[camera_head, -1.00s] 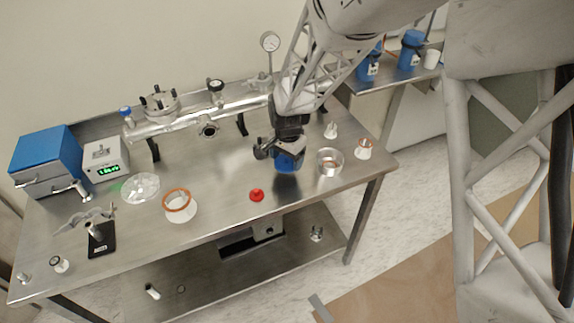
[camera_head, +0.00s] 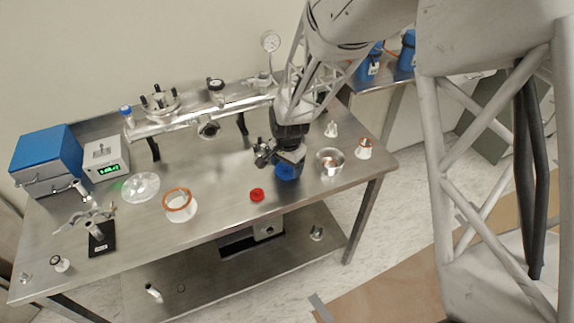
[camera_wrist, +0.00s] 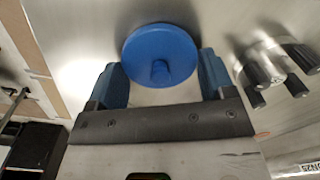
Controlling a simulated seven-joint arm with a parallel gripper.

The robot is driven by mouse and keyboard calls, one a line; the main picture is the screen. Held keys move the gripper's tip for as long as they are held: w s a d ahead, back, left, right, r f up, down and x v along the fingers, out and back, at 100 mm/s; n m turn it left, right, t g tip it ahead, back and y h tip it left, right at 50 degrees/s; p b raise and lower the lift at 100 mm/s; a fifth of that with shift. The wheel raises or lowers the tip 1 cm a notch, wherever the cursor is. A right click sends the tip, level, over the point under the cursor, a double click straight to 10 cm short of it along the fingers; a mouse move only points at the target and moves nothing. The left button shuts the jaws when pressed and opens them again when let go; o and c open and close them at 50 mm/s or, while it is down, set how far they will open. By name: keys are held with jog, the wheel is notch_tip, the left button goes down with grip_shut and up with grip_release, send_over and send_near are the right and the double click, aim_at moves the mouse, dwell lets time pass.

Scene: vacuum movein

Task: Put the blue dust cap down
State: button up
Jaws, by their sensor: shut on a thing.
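The blue dust cap (camera_head: 286,173) is a round disc with a small central knob. It also shows in the wrist view (camera_wrist: 160,52), between the two blue fingers. In the head view my gripper (camera_head: 286,164) points down over the right-hand part of the steel bench (camera_head: 225,215). The cap is low, close to the bench top. I cannot tell whether it touches the surface.
A red cap (camera_head: 257,195) lies to the left of the blue cap. A clear jar with an orange ring (camera_head: 178,204) is further left. A steel tube assembly (camera_head: 190,119) runs along the back. The bench front near the red cap is clear.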

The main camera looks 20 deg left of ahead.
jog(key=shift+f, duration=0.1)
jog(key=o, duration=1)
jog(key=shift+o, duration=0.2)
notch_tip(320, 180, up, 12)
jog(key=shift+d, duration=0.2)
dwell(0.6)
